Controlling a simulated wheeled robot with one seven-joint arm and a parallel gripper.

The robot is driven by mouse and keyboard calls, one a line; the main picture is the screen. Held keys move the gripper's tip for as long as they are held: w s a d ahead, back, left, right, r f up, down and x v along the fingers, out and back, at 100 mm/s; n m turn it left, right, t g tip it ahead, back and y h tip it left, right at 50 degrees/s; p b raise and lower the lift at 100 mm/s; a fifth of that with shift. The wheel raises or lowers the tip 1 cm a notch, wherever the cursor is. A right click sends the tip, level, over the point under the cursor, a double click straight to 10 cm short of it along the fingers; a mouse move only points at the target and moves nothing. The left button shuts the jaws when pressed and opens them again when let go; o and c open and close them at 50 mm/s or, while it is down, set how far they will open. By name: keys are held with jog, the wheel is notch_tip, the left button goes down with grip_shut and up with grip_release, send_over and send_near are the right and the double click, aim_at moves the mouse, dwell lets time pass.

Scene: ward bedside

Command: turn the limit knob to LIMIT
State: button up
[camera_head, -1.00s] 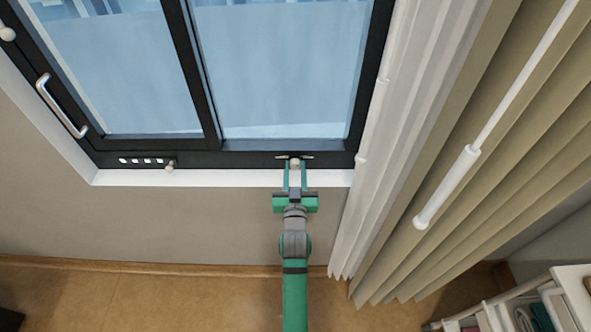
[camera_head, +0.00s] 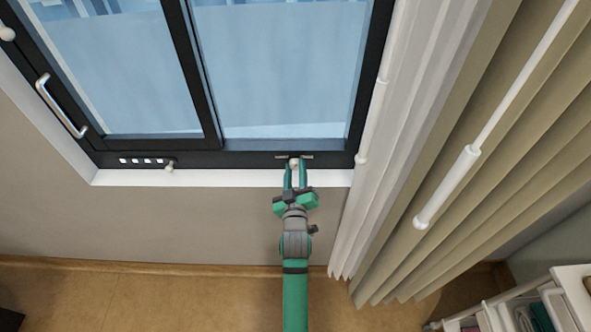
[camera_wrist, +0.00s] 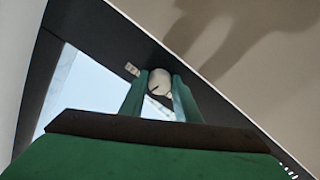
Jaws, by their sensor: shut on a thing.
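The limit knob (camera_head: 294,163) is a small pale round knob on the dark lower rail of the window frame. In the wrist view the knob (camera_wrist: 160,84) shows a dark pointer line on its face, beside a small light label (camera_wrist: 132,69). My gripper (camera_head: 294,168) is shut on the knob, one green finger on each side. In the wrist view the gripper (camera_wrist: 160,95) is strongly tilted against the rail. Label lettering is too small to read.
The window (camera_head: 280,75) has a silver handle (camera_head: 60,105) at left. A row of white marks (camera_head: 142,161) and another small knob (camera_head: 170,165) sit on the rail. Curtains (camera_head: 470,130) with a white wand (camera_head: 447,187) hang at right. A white cart (camera_head: 520,308) stands at lower right.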

jog(key=n, duration=0.6)
jog(key=shift+s+n, duration=0.1)
jog(key=shift+n, duration=0.2)
jog(key=n, duration=0.3)
jog(key=shift+n, duration=1.2)
jog(key=shift+d, duration=0.2)
jog(key=shift+a, duration=0.1)
jog(key=o, duration=1)
jog(key=shift+o, duration=0.2)
jog(key=shift+a, duration=0.1)
